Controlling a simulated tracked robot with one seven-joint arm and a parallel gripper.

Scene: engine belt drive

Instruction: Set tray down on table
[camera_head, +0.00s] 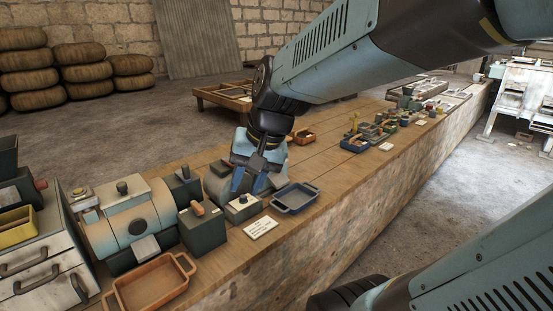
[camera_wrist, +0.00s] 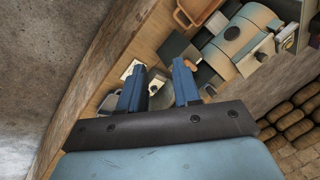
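A shallow blue-grey tray (camera_head: 296,198) with end handles sits, apparently flat, on the wooden table (camera_head: 330,165) near its front edge in the head view. My gripper (camera_head: 249,184) is just left of this tray, pointing down, with its blue fingers spread. In the wrist view my gripper (camera_wrist: 158,75) also shows two fingers apart, with no held thing visible between them. An orange tray (camera_head: 152,286) lies at the table's near left; its end also shows in the wrist view (camera_wrist: 196,12).
A cylindrical machine (camera_head: 130,222) and a drawer cabinet (camera_head: 40,262) are left. Small parts (camera_head: 372,135) lie farther right. The table between is mostly clear.

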